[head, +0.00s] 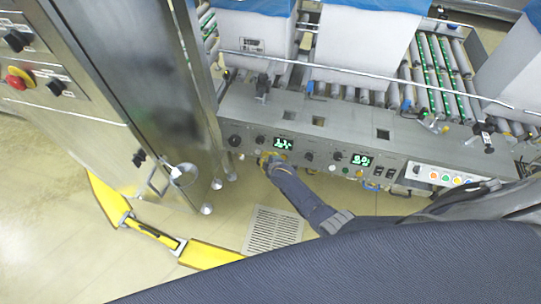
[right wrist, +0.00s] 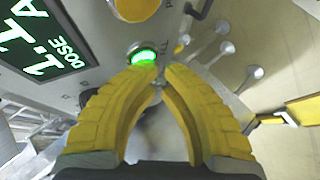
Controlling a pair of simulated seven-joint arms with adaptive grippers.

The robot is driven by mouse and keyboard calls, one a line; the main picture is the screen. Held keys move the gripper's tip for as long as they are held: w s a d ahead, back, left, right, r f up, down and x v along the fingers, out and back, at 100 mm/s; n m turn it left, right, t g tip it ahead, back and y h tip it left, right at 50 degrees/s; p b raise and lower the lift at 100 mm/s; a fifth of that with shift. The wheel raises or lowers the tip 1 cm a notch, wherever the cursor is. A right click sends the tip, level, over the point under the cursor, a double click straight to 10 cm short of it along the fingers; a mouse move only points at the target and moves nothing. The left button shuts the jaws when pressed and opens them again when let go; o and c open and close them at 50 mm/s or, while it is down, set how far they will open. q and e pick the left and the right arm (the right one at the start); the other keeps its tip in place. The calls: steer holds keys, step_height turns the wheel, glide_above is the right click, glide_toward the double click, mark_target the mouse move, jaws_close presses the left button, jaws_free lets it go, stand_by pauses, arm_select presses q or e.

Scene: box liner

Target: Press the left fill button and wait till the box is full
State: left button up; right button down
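The control panel (head: 318,140) runs along the front of the conveyor, with a left green display (head: 283,144) and a right green display (head: 361,160). My right gripper (head: 266,160) is at the panel just below the left display. In the right wrist view its yellow fingers (right wrist: 160,72) are brought together at the tips, with nothing between them. The tips are at a green-lit button (right wrist: 145,56) beside the "DOSE" display (right wrist: 45,40); I cannot tell whether they touch it. White boxes with blue liners, one at left (head: 255,32) and one in the middle (head: 360,48), stand on the rollers; their fill is hidden. My left gripper is not visible.
A yellow-orange button (right wrist: 135,8) is near the green one. A steel cabinet (head: 140,70) with a red emergency knob (head: 18,78) stands at left. A metal rail (head: 370,74) crosses before the boxes. A floor grate (head: 273,230) and yellow barrier (head: 150,232) lie below.

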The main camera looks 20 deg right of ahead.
steer(key=shift+s, duration=0.15)
stand_by(0.4)
steer(key=shift+s+a+r, duration=0.3)
steer(key=shift+s+a, duration=0.1)
steer(key=shift+s, duration=0.05)
steer(key=shift+s, duration=0.1)
steer(key=shift+s+a+r, duration=0.25)
steer(key=shift+s+a, duration=0.15)
steer(key=shift+s, duration=0.25)
steer(key=shift+s+a+r, duration=0.3)
steer(key=shift+s+a, duration=0.15)
steer(key=shift+s, duration=0.2)
steer(key=shift+s+a+r, duration=0.25)
steer(key=shift+s+a, duration=0.15)
steer(key=shift+s, duration=0.25)
steer(key=s+a+r, duration=0.5)
steer(key=s+r, duration=0.3)
steer(key=r, duration=0.2)
steer(key=shift+s+a, duration=0.2)
